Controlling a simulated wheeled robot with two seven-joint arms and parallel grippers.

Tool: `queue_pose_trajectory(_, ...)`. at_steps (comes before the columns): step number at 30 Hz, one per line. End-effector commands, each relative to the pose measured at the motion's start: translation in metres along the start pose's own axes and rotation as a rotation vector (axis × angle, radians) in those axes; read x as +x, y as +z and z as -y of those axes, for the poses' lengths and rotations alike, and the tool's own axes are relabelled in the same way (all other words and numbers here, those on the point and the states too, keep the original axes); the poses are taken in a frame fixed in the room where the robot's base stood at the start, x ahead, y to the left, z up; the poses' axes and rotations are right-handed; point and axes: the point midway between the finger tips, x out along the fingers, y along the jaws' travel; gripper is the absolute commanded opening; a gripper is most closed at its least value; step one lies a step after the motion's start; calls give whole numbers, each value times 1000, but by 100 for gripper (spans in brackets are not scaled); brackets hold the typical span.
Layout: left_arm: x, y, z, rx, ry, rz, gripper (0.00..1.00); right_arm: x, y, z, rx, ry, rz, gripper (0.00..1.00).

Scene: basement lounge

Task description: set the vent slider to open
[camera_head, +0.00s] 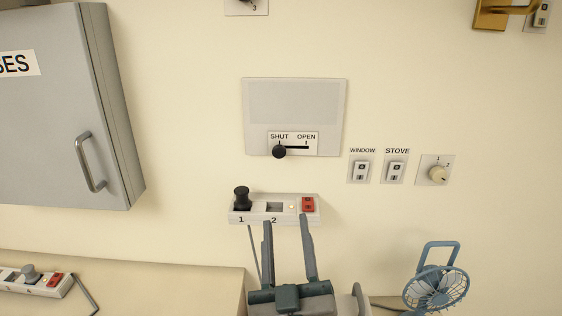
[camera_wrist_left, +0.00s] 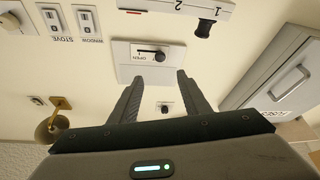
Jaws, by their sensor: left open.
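The vent panel (camera_head: 294,101) is a pale grey plate on the wall with a white slider label marked SHUT and OPEN. The black slider knob (camera_head: 279,151) sits at the left end of its slot, under SHUT. In the left wrist view the picture is upside down, and the knob (camera_wrist_left: 160,56) shows at the slot's right end, with OPEN at left. My left gripper (camera_head: 286,219) is open and empty, its fingers pointing up below the panel and apart from the knob. In the left wrist view, the fingertips (camera_wrist_left: 160,76) frame the area near the slider plate. My right gripper is not in view.
A power strip (camera_head: 290,217) with a black plug and a red switch is on the wall just beyond my fingertips. WINDOW (camera_head: 361,170) and STOVE (camera_head: 396,170) switches and a dial (camera_head: 438,173) are to the right. A grey cabinet (camera_head: 60,110) juts out at left. A blue fan (camera_head: 437,288) stands lower right.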

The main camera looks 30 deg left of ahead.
Motion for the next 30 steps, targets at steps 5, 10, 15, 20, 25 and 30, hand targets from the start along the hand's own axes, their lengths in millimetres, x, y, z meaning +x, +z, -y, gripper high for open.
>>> queue_pose_trajectory(5,11,0,0,-1,0,-3,43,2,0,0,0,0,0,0)
queue_pose_trajectory(10,29,0,0,0,0,-4,43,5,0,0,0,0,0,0)
queue_pose_trajectory(15,52,0,0,-1,1,-6,43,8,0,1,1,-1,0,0)
queue_pose_trajectory(20,82,-5,-2,6,2,-3,43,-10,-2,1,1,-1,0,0)
queue_pose_trajectory(25,113,-5,-1,5,1,-3,43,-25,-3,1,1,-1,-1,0)
queue_pose_trajectory(30,141,-4,-1,5,1,-2,43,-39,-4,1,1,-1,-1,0)
